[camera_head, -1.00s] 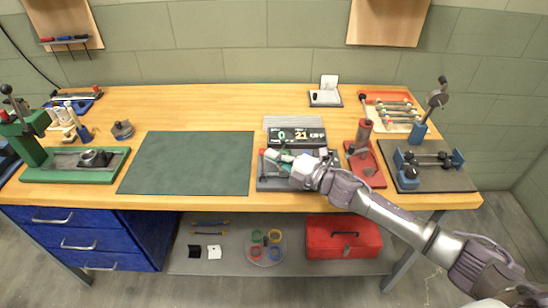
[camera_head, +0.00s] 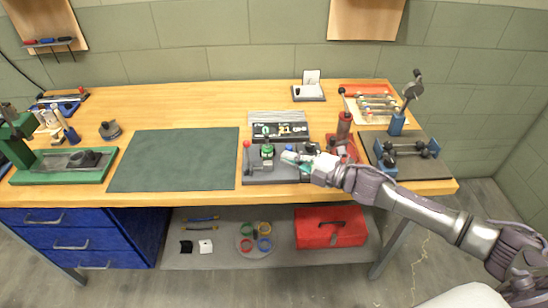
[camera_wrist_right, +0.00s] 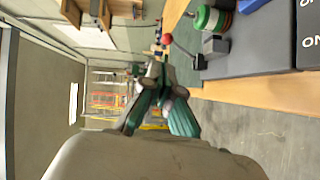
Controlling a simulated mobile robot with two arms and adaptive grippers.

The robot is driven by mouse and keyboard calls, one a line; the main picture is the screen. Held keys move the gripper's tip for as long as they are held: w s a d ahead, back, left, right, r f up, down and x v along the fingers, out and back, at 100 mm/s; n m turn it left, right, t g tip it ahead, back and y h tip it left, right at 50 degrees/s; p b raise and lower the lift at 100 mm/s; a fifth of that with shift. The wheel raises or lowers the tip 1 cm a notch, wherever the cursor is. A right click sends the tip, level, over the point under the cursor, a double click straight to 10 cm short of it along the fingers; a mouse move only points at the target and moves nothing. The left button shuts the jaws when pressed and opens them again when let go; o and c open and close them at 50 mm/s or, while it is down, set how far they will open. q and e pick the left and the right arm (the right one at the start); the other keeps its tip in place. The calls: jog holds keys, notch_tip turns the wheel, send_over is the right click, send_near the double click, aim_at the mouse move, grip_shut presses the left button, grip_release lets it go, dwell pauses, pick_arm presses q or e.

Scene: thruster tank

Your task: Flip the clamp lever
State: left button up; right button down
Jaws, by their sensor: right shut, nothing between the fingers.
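A grey fixture (camera_head: 259,179) sits at the bench's front edge. A lever with a red knob (camera_head: 247,144) stands roughly upright at its left end. A green cylinder (camera_head: 267,152) stands just right of the lever. My right gripper (camera_head: 288,157) is shut and empty, over the fixture and right of the green cylinder, apart from the lever. In the right wrist view the shut fingers (camera_wrist_right: 163,108) have teal tips. The red knob (camera_wrist_right: 167,39) and green cylinder (camera_wrist_right: 212,18) show beyond them. My left gripper is not in view.
A red stand (camera_head: 344,145) and a dark board with a blue-ended fixture (camera_head: 405,160) lie to the right. The green mat (camera_head: 175,160) to the left is bare.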

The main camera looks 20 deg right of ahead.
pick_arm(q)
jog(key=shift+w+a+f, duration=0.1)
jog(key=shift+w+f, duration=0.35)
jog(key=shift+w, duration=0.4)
pick_arm(e)
jog(key=v, duration=0.3)
jog(key=shift+r, duration=0.15)
jog(key=shift+a, duration=0.15)
